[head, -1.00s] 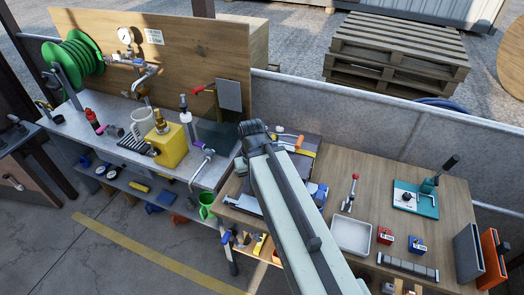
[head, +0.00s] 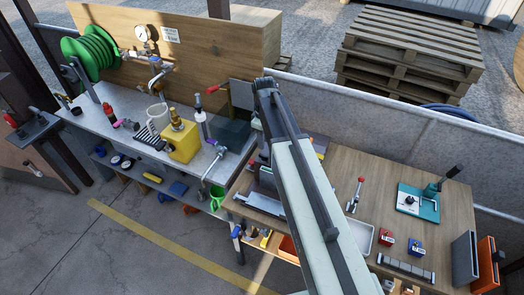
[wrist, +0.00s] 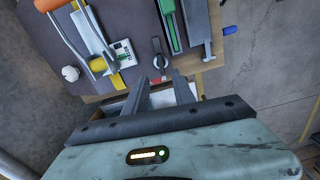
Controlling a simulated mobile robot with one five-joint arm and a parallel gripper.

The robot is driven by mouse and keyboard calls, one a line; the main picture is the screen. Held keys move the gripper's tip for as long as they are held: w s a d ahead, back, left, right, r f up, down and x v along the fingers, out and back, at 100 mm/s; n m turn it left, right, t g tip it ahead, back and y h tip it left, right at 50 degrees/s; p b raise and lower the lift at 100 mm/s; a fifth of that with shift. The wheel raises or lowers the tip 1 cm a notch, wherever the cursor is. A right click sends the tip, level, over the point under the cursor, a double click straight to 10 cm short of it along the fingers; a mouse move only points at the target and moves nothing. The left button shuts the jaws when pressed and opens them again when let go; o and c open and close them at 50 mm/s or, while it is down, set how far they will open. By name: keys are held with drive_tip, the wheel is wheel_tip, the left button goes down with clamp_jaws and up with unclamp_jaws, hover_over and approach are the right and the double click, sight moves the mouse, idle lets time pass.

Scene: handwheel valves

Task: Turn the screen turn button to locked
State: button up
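The turn piece appears roughly in line with the gap, apart from the fingers. In the head view my arm hides the gripper and what lies beyond it.
In the head view, a yellow block with a brass valve (head: 180,143) and a white tray (head: 354,236) stand on the benches.

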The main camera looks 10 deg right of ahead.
sight(264, 155)
wheel_tip(264, 155, down, 8)
drive_tip(key=b, duration=0.8)
drive_tip(key=shift+f, duration=0.1)
drive_tip(key=shift+c, duration=0.3)
